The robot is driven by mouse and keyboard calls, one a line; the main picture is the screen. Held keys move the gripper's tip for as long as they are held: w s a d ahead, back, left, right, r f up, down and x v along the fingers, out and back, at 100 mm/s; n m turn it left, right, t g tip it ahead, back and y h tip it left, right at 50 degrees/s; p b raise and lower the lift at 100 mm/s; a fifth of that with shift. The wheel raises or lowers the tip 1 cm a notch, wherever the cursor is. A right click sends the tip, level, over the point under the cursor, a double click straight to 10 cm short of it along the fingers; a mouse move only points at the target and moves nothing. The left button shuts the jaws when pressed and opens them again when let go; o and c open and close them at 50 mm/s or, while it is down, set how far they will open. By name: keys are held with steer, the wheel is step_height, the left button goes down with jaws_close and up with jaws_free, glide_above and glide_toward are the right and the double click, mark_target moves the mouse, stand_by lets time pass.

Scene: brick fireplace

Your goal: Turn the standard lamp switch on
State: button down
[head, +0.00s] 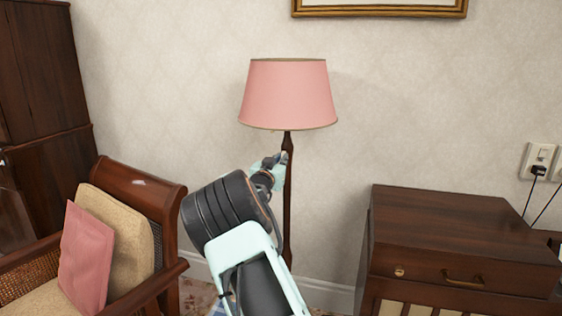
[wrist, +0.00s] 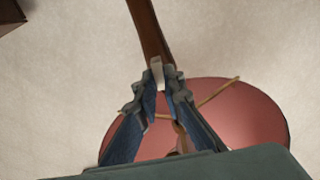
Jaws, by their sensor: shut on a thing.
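The standard lamp has a pink shade (head: 288,95) on a dark wooden pole (head: 288,205) and stands against the wall. The wrist view shows the shade (wrist: 235,118) from below and the pole (wrist: 148,28), with a small pale switch (wrist: 157,73) between the fingertips. My gripper (head: 282,160) is at the upper pole just under the shade. In the wrist view my gripper (wrist: 162,80) is shut on the pale switch. The fingertips hide part of the switch, and I cannot tell its setting. The shade is not visibly lit.
A wooden armchair (head: 150,195) with a pink cushion (head: 85,258) stands at left. A dark wooden cabinet (head: 455,225) stands at right. A wall socket (head: 537,160) with a plugged-in cord is at far right. A framed picture (head: 380,10) hangs above.

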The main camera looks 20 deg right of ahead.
steer(key=shift+s+d+f+m+b, duration=0.1)
steer(key=shift+m+b, duration=2.9)
steer(key=shift+m, duration=1.35)
steer(key=shift+d+f+m+b, duration=0.1)
steer(key=shift+m+b, duration=2.9)
steer(key=shift+m, duration=1.35)
steer(key=shift+r, duration=0.1)
steer(key=c, duration=2)
jaws_free()
steer(key=shift+c, duration=0.2)
steer(key=v, duration=1.2)
